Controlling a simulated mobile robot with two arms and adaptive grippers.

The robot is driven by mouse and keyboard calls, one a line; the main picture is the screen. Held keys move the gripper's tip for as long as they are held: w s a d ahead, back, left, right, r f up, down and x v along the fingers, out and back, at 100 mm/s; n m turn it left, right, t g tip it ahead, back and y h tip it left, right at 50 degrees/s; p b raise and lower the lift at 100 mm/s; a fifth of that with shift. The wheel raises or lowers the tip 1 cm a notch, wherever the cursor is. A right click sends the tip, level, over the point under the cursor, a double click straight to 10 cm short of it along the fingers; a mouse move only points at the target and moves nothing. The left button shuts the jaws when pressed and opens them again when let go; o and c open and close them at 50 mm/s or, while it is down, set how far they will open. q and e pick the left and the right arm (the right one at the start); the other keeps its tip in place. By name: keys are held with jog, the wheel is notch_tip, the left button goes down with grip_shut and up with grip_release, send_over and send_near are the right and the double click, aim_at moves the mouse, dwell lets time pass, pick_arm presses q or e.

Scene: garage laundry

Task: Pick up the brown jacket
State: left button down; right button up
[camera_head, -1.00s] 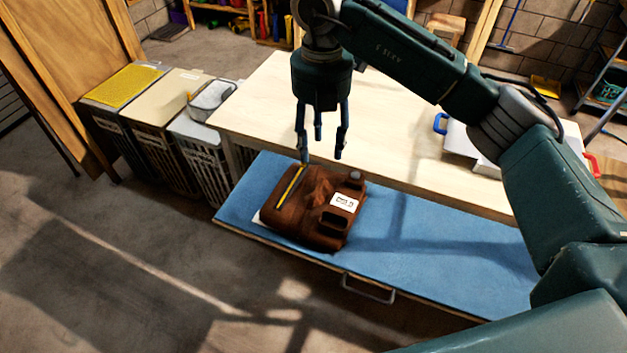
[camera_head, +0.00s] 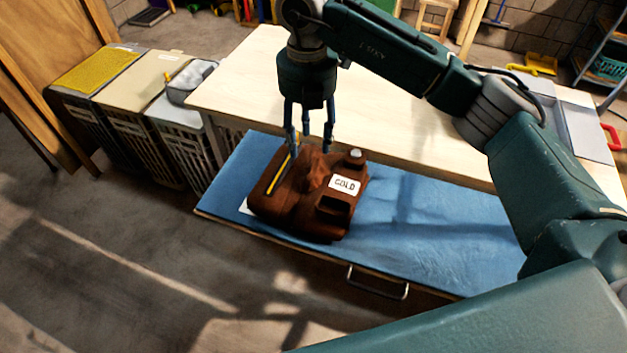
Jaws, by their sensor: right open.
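Nothing shows between the fingers. My left gripper is not in view.
A pale wooden table (camera_head: 245,85) stands behind the blue surface. Several lidded bins (camera_head: 130,92) stand at the left, with a grey basket (camera_head: 190,80) on one. A metal handle (camera_head: 377,283) sticks out at the front edge. Floor at the lower left is clear.

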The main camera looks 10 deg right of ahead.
aim_at(311, 166)
notch_tip(311, 166, down, 3)
jog(key=shift+d+r, duration=0.1)
jog(key=shift+r, duration=0.1)
jog(key=shift+f+p, duration=0.45)
jog(key=shift+f, duration=0.15)
jog(key=f+p, duration=0.2)
jog(key=f, duration=0.2)
jog(key=shift+d+f, duration=0.15)
jog(key=shift+d, duration=0.05)
jog(key=shift+w+f, duration=0.1)
jog(key=shift+f, duration=0.25)
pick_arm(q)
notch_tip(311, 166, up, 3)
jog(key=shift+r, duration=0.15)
pick_arm(e)
jog(key=shift+r, duration=0.1)
grip_shut()
